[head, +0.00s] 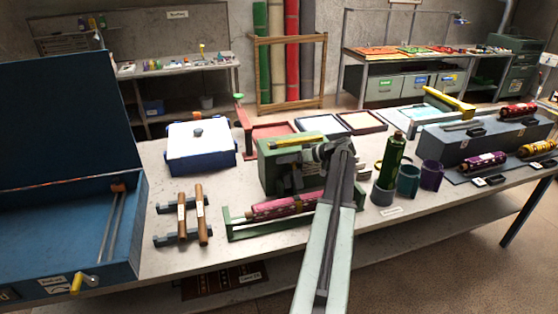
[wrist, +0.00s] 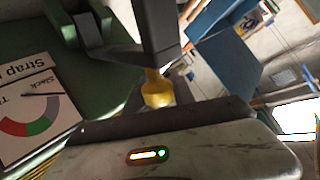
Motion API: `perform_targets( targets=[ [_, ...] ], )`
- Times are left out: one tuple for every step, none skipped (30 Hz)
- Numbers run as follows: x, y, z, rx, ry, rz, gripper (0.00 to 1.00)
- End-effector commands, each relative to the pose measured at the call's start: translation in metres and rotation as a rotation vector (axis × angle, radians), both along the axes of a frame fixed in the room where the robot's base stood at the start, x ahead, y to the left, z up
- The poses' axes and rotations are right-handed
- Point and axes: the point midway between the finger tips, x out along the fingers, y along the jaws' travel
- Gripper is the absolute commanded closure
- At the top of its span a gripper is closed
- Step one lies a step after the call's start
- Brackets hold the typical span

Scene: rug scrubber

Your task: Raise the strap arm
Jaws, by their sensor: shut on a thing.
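The green machine (head: 280,178) stands on the middle of the table, with a yellow bar (head: 296,142) along its top. My gripper (head: 328,152) is at the machine's upper right side, and my arm hides part of the machine. In the wrist view my gripper (wrist: 158,85) is shut on a yellow knob (wrist: 157,90), which shows between the dark fingers. The knob appears to be the strap arm's handle; the rest of the arm is mostly hidden. A white label (wrist: 35,105) starting with "Strap" and bearing a coloured dial is on the green face at left.
A green tray (head: 232,228) with a pink patterned roll (head: 285,206) lies in front of the machine. Cups (head: 408,180) and a green bottle (head: 392,158) stand close to the right of my arm. A large open blue box (head: 70,235) is at left.

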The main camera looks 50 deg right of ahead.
Motion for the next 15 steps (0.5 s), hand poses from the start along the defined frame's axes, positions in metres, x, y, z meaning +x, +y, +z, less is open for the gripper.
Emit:
perform_targets(
  targets=[
    [0.004,-0.001,0.000,0.000,0.001,0.004,1.00],
    [0.004,-0.003,0.000,0.001,0.002,0.004,1.00],
    [0.004,-0.005,0.000,0.001,0.001,0.002,1.00],
    [0.005,-0.006,0.001,0.001,0.002,0.001,1.00],
    [0.005,-0.007,0.001,0.001,0.001,0.001,1.00],
    [0.005,-0.009,0.001,0.001,0.000,0.000,1.00],
    [0.005,-0.010,0.001,0.001,0.001,-0.002,1.00],
    [0.004,-0.010,0.001,0.001,0.001,-0.002,1.00],
    [0.004,-0.011,0.001,0.001,0.000,-0.003,1.00],
    [0.004,-0.012,0.001,0.000,0.001,-0.004,1.00],
    [0.004,-0.012,0.001,0.000,0.000,-0.004,1.00],
    [0.003,-0.013,0.001,0.001,0.000,-0.005,1.00],
    [0.003,-0.014,0.001,0.000,0.001,-0.006,1.00],
    [0.003,-0.014,0.001,0.000,0.000,-0.007,1.00],
    [0.002,-0.014,0.001,0.000,0.000,-0.007,1.00]
  ],
)
